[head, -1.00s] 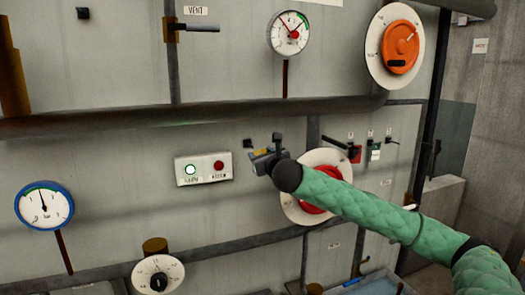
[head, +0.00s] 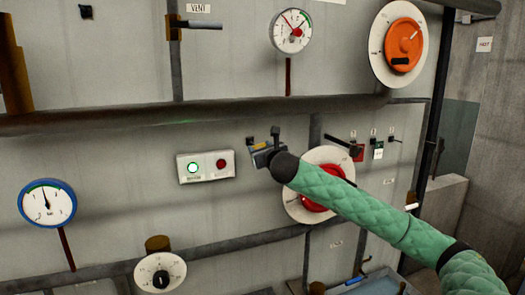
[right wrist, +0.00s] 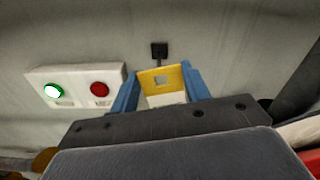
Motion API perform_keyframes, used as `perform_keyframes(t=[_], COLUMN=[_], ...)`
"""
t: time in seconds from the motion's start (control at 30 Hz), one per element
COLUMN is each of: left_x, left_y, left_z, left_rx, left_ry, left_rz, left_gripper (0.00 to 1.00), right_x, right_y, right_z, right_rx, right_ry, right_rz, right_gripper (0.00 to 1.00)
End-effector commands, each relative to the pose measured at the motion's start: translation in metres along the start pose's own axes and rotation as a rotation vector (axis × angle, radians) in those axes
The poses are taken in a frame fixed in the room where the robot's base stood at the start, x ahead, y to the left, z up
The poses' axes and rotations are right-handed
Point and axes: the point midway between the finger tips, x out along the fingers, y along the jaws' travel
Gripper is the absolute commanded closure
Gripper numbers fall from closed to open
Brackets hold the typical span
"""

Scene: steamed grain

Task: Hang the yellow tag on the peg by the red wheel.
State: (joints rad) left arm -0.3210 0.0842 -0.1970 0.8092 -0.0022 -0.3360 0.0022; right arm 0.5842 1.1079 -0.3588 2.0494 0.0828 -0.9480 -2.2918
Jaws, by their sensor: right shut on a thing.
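In the head view the right gripper (head: 260,151) is at the wall panel, left of the red wheel (head: 309,201), and a little of the tag (head: 259,146) shows. A black peg (head: 249,140) sticks out just up and left of the tag. In the right wrist view the peg (right wrist: 159,49) is just above the tag's top edge. I cannot tell whether they touch. My left gripper is not in view.
A box with a lit green and a red button (head: 205,166) is left of the gripper. A thick pipe (head: 200,115) runs across above.

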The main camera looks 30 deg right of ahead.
Motion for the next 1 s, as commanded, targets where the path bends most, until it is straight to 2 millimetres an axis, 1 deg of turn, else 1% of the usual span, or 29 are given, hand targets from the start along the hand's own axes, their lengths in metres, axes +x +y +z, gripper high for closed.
perform_keyframes(t=[0.57, 0.93, 1.0], left_x=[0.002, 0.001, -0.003], left_y=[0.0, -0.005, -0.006], left_z=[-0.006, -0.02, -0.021], left_rx=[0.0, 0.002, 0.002], left_ry=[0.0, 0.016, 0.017], left_rz=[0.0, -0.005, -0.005], left_gripper=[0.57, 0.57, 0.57], right_x=[0.028, 0.046, 0.046], right_y=[0.001, 0.001, 0.001], right_z=[-0.003, -0.003, -0.001], right_rx=[0.001, 0.001, -0.001], right_ry=[-0.001, -0.001, -0.001], right_rz=[0.0, 0.001, 0.001], right_gripper=[0.76, 0.76, 0.76])
